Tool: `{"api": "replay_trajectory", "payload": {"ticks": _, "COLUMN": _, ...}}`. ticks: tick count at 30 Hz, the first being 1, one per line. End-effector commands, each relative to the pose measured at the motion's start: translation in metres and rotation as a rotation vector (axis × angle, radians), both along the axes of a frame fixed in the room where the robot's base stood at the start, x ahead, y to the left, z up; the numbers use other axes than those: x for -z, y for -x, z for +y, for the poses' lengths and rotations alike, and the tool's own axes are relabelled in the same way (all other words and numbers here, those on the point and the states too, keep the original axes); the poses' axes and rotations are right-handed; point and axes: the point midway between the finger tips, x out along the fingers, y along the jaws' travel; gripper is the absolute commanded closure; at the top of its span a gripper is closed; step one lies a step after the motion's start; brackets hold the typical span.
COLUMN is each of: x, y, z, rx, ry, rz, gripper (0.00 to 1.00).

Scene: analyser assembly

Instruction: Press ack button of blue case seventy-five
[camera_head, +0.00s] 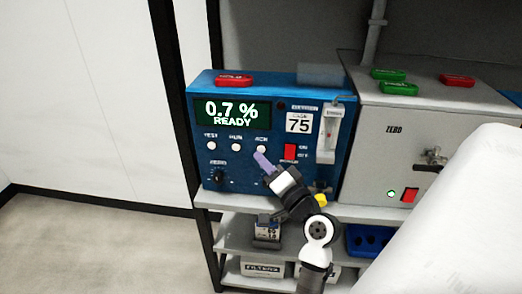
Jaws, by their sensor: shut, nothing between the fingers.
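The blue case (270,176) stands on the upper shelf and carries a label (299,123) reading 75. Its green display (232,112) reads 0.7 % READY. Below the display are three round white buttons, marked TEST (211,146), RUN (236,147) and ACK (261,149). My gripper (262,159) has purple fingertips that are shut and empty. The tips are just below the ACK button in the picture; I cannot tell whether they touch it or the panel. The ACK button's face is visible.
A red switch (290,152), a black knob (219,175) and a flow tube (328,134) are on the same panel. A grey case (375,150) marked ZERO stands to the right. A lower shelf (235,235) holds small boxes.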

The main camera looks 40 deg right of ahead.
Motion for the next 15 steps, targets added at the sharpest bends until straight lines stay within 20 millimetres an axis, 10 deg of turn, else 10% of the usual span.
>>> {"api": "replay_trajectory", "payload": {"ticks": 15, "x": 0.001, "y": 0.017, "z": 0.02, "rx": 0.0, "ry": -0.001, "rz": 0.0, "gripper": 1.0}}
